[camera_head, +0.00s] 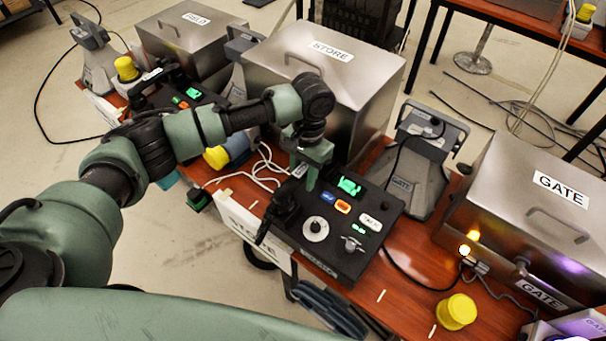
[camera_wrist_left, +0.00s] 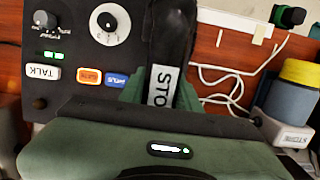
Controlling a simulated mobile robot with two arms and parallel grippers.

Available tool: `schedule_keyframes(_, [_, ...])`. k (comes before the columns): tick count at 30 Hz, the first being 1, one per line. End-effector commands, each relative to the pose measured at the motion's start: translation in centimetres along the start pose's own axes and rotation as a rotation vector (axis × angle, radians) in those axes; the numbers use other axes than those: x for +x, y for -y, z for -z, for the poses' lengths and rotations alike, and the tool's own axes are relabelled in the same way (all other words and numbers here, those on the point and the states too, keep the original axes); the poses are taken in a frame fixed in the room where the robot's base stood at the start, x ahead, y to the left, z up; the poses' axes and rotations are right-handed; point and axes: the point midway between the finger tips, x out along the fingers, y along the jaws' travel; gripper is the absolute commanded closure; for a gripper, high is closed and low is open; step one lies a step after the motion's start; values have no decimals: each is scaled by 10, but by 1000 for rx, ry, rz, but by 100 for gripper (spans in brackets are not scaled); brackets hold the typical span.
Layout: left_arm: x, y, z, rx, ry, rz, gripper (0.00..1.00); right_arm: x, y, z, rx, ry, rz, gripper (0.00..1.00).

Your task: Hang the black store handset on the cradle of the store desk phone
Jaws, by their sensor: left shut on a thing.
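The black store handset (camera_head: 282,207) is at the left side of the black store desk phone (camera_head: 350,266). My left gripper (camera_head: 303,178) is above it, with its green fingers closed on the handset. In the left wrist view, the handset (camera_wrist_left: 172,38) lies between the fingers (camera_wrist_left: 160,98), its white label reading "STO". The phone (camera_wrist_left: 72,15) shows beside it there, with a dial, coloured buttons and a lit green display. The cradle is hidden by the handset and gripper; I cannot tell whether the handset touches it. My right gripper is not in view.
Steel boxes marked STORE (camera_head: 352,85) and GATE (camera_head: 545,215) stand behind and to the right. A grey horn speaker (camera_head: 412,170) is behind the phone. White cable (camera_head: 262,165) lies to its left. A yellow-capped knob (camera_head: 457,311) stands on the wooden bench at the right.

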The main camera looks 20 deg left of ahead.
Motion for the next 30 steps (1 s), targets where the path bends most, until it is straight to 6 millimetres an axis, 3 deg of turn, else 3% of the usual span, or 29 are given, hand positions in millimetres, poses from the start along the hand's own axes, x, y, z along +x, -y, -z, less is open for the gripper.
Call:
schedule_keyframes(10, [2, 0, 0, 0, 0, -1, 100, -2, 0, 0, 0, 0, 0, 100])
schedule_keyframes(11, [3, 0, 0, 0, 1, -1, 65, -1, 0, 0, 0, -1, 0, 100])
schedule_keyframes(13, [3, 0, 0, 0, 0, -1, 46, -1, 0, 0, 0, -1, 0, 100])
schedule_keyframes(24, [0, 0, 0, 1, -1, 0, 46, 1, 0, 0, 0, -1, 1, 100])
schedule_keyframes(30, [-28, 0, 1, 2, -4, -2, 46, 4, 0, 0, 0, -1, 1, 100])
